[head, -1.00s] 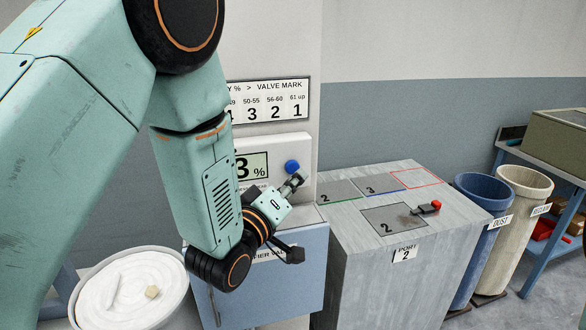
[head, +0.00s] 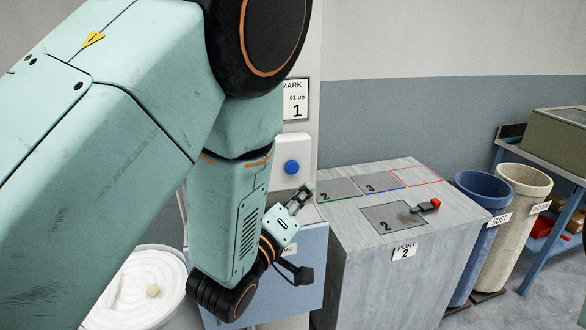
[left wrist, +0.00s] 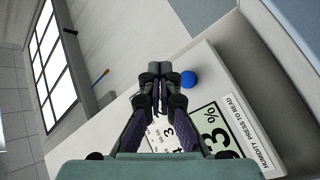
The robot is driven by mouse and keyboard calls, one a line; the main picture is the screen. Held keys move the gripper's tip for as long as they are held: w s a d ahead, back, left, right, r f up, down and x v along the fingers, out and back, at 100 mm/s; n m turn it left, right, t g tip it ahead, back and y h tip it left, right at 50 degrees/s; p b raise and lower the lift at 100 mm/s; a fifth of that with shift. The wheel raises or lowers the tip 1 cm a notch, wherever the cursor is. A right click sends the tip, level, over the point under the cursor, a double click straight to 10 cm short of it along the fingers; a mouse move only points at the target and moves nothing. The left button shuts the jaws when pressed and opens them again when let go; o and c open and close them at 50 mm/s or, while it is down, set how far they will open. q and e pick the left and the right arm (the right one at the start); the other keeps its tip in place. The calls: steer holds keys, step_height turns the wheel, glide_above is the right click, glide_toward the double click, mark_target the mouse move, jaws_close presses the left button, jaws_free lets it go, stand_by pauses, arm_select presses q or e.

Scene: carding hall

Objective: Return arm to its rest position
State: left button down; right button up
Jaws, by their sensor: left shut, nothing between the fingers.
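My left arm comes in from the left in the head view and covers much of the left half. My left gripper (head: 303,196) is shut and empty, apart from and just below the blue button (head: 292,167) on the white humidity panel (head: 297,149). In the left wrist view the closed fingers (left wrist: 158,70) point up the picture, with the blue button (left wrist: 189,79) just right of them. The display (left wrist: 212,124) there shows 3 and %, partly covered by the gripper. My right gripper is in neither view.
A grey metal cabinet (head: 345,260) with numbered plates and a red-tipped lever (head: 433,205) stands right of the gripper. Beyond it are a blue bin (head: 482,195), a cream bin (head: 525,185) and a blue shelf table (head: 560,178). A round white tub (head: 130,248) is at lower left.

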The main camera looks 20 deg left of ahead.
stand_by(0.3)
arm_select(q)
steer(key=s+a+f+m+g+y+b, duration=0.1)
steer(key=s+a+f+m+g+b, duration=0.15)
steer(key=f, duration=0.65)
steer(key=s+a+f+m+g+y+b, duration=0.15)
steer(key=s+f+g, duration=0.25)
steer(key=f, duration=0.4)
steer(key=s+a+f+m+g+y+b, duration=0.1)
steer(key=s+a+f+m+g+b, duration=0.15)
steer(key=f, duration=0.65)
steer(key=s+a+f+g+b, duration=0.1)
steer(key=s+f+g+b, duration=0.8)
steer(key=s+f, duration=1.7)
steer(key=f+b, duration=0.1)
steer(key=b, duration=0.2)
steer(key=shift+a+m, duration=0.35)
steer(key=shift+y, duration=0.25)
steer(key=shift+w+f, duration=0.1)
